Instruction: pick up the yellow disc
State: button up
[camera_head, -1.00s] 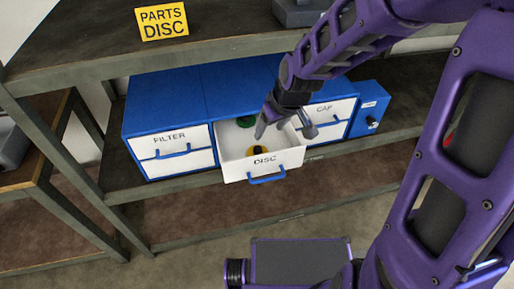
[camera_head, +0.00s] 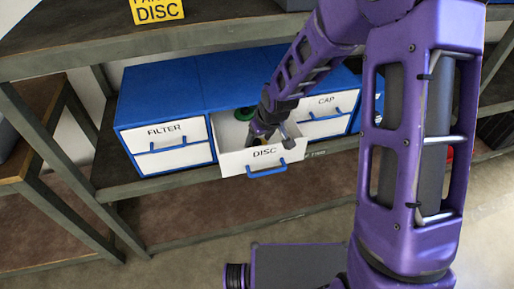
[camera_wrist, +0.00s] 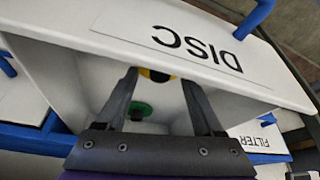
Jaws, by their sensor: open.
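The yellow disc (camera_wrist: 157,75) has a dark centre and lies in the open drawer marked DISC (camera_head: 234,163), close behind its front panel. In the wrist view the panel's edge covers part of it. In the head view my gripper hides most of it. My gripper (camera_head: 267,137) is inside the drawer, pointing down. In the wrist view its two fingers (camera_wrist: 159,80) are spread apart, with the yellow disc between the tips. I cannot tell whether either finger touches it. A green disc (camera_wrist: 141,110) lies deeper in the drawer and also shows in the head view (camera_head: 243,114).
The FILTER drawer (camera_head: 168,142) is shut on the left and the CAP drawer (camera_head: 328,113) on the right. The open drawer's walls stand close around my gripper. A shelf board (camera_head: 150,35) with a yellow PARTS DISC sign (camera_head: 157,11) is above.

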jog(key=shift+w+a+f, duration=0.15)
jog(key=shift+f, duration=0.3)
grip_shut()
